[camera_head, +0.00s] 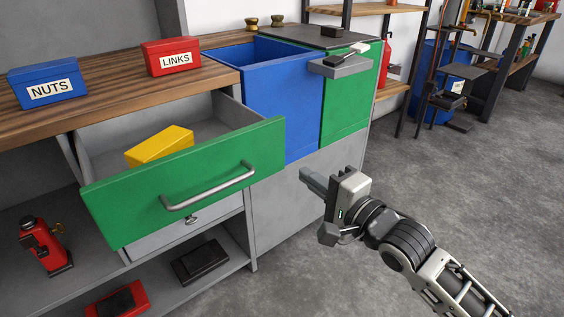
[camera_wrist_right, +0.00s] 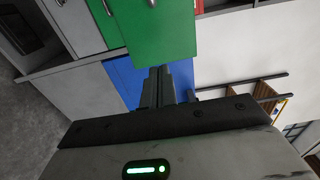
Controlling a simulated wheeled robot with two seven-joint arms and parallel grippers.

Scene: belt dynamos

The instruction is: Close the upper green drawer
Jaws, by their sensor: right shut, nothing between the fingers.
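The upper green drawer (camera_head: 190,180) is pulled well out from under the wooden worktop. Its green front has a grey bar handle (camera_head: 208,187), and a yellow box (camera_head: 160,146) lies inside it. My right gripper (camera_head: 308,178) is shut and empty, to the right of the drawer front and apart from it in the head view. In the right wrist view the shut fingers (camera_wrist_right: 158,88) point toward the green front (camera_wrist_right: 160,35), with blue behind. Whether they touch the front cannot be told there. My left gripper is not in view.
A blue bin (camera_head: 285,95) and a green panel (camera_head: 346,105) stand right of the drawer. A blue NUTS box (camera_head: 48,84) and a red LINKS box (camera_head: 171,57) stand on the worktop (camera_head: 110,90). Below is an open shelf with a red jack (camera_head: 46,246).

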